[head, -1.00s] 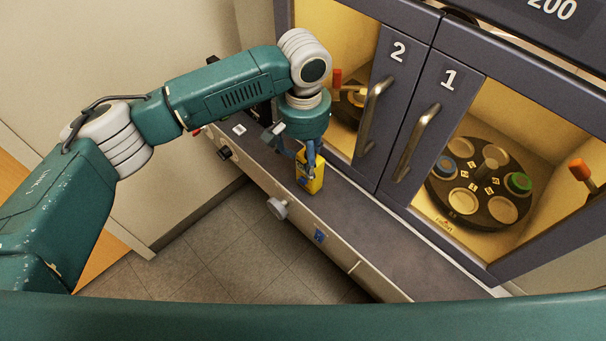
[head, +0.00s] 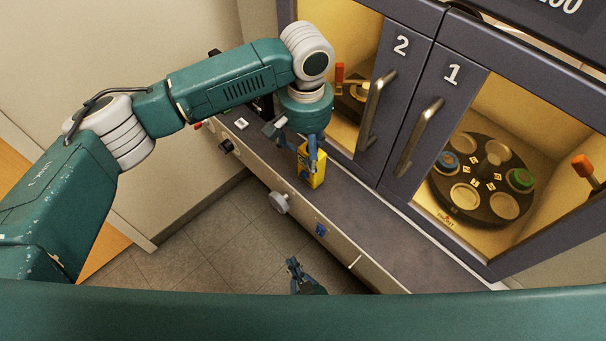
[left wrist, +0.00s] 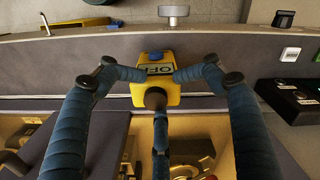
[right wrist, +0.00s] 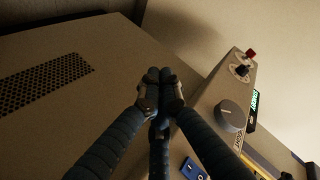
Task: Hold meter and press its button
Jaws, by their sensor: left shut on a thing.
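The yellow meter (head: 311,173) stands on the grey ledge in front of the cabinet in the head view. In the left wrist view the meter (left wrist: 168,93) shows a label reading OFF and a small blue patch at its far end. My left gripper (head: 312,150) is shut on the meter from above, with fingers (left wrist: 160,72) on both sides of it. A finger hides part of its face. My right gripper (head: 296,268) is low in the head view, in front of the ledge and apart from the meter. Its fingertips (right wrist: 160,85) are together and empty.
The ledge's front panel carries a round knob (head: 279,202) and a blue switch (head: 320,230). Cabinet doors 2 (head: 401,46) and 1 (head: 452,74) with bar handles stand behind the ledge. A carousel (head: 483,180) is behind glass. The ledge (head: 390,225) is clear right of the meter.

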